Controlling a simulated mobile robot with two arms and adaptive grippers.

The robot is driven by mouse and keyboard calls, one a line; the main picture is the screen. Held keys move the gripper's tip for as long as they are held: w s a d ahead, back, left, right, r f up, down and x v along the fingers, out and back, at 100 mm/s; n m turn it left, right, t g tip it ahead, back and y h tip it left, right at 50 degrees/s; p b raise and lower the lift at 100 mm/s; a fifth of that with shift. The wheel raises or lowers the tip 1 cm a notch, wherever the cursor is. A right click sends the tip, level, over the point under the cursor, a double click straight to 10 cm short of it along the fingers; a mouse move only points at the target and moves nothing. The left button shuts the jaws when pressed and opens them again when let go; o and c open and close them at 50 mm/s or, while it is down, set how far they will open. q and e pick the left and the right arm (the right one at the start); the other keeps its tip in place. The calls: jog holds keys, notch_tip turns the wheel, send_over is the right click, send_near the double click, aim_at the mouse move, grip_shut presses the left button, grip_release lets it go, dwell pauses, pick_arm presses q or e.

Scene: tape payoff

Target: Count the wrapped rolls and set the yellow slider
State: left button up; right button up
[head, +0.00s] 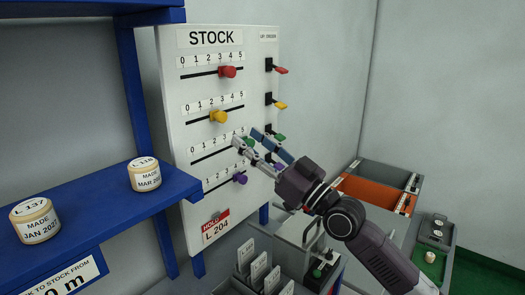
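The white STOCK board (172,75) carries scaled slots with coloured knobs. The yellow slider (218,116) sits in the second row, around the 2 to 3 marks; its exact mark is hard to tell. Two cream wrapped rolls with labels stand on the blue shelf (115,217): one front left (35,220), one nearer the board (145,174). My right gripper (245,137) is in front of the board, below and right of the yellow slider and apart from it. Its fingers are spread and empty, covering part of the green row. My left gripper is not in view.
A red slider (228,71) is above and a purple slider (240,178) below. Small coloured levers (280,105) stick out from the board's right edge. Below are a rack of white plates (258,268), a grey box (300,240) and an orange tray (372,192).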

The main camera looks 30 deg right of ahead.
jog(key=shift+v, duration=1.85)
